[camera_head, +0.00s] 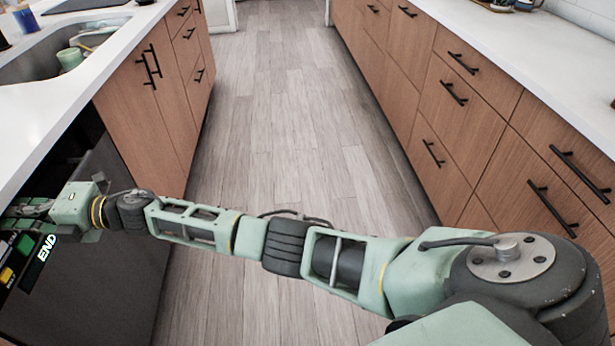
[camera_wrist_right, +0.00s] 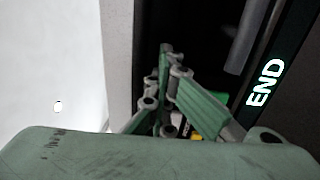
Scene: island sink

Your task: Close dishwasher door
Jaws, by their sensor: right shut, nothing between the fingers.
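The dark grey dishwasher door (camera_head: 90,275) is at the lower left of the head view, under the left counter. It looks partly open, with a dark gap between it and the counter. Its control strip with a lit "END" display (camera_head: 46,248) shows along the top edge. My right gripper (camera_head: 25,210) reaches across to that top edge. In the wrist view the right gripper (camera_wrist_right: 167,52) is shut and empty, its fingers over the dark gap beside the "END" strip (camera_wrist_right: 265,85). I cannot tell whether it touches the door. My left gripper is out of view.
The white left counter (camera_head: 110,55) lies just above the door, with a sink (camera_head: 35,65) holding dishes. Wooden cabinets (camera_head: 155,110) stand beyond the dishwasher. The wooden floor aisle (camera_head: 270,120) is clear. Drawers (camera_head: 465,120) with black handles line the right side.

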